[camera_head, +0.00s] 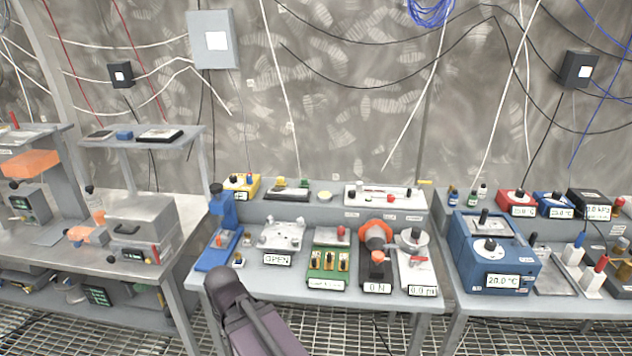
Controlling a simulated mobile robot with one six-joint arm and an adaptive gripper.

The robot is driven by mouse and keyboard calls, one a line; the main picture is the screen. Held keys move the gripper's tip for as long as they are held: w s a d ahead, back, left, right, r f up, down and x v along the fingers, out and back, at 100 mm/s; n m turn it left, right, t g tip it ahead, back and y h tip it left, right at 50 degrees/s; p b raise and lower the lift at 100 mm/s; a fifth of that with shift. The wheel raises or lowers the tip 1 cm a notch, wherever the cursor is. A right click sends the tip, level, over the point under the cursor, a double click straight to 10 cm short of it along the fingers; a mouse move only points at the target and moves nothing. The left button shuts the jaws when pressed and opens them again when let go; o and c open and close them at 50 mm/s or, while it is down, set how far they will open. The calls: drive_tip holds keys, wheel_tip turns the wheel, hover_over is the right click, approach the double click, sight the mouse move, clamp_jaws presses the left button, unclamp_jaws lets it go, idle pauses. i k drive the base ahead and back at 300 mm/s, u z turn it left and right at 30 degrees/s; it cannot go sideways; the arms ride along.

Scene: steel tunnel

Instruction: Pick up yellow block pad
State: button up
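A yellow box (241,186) with dark knobs on top sits at the left end of the raised back shelf of the middle bench. A smaller yellow piece (281,182) is on a dark flat device to its right. A green device (328,263) at the front of the bench carries several small yellow-orange pieces. I cannot tell which of these is the yellow block pad. A dark part of my arm rises from the bottom edge in front of the bench. No gripper fingers can be made out, and nothing is seen held.
The middle bench (268,290) also holds a blue stand (219,235), a silver plate marked OPEN (281,234), an orange-and-black device (376,245) and a white device (416,262). Crowded benches stand left and right. Cables hang along the wall.

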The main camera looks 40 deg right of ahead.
sight(279, 183)
drive_tip(key=z, duration=0.8)
drive_tip(key=k, duration=1)
drive_tip(key=u, duration=0.05)
drive_tip(key=i, duration=0.85)
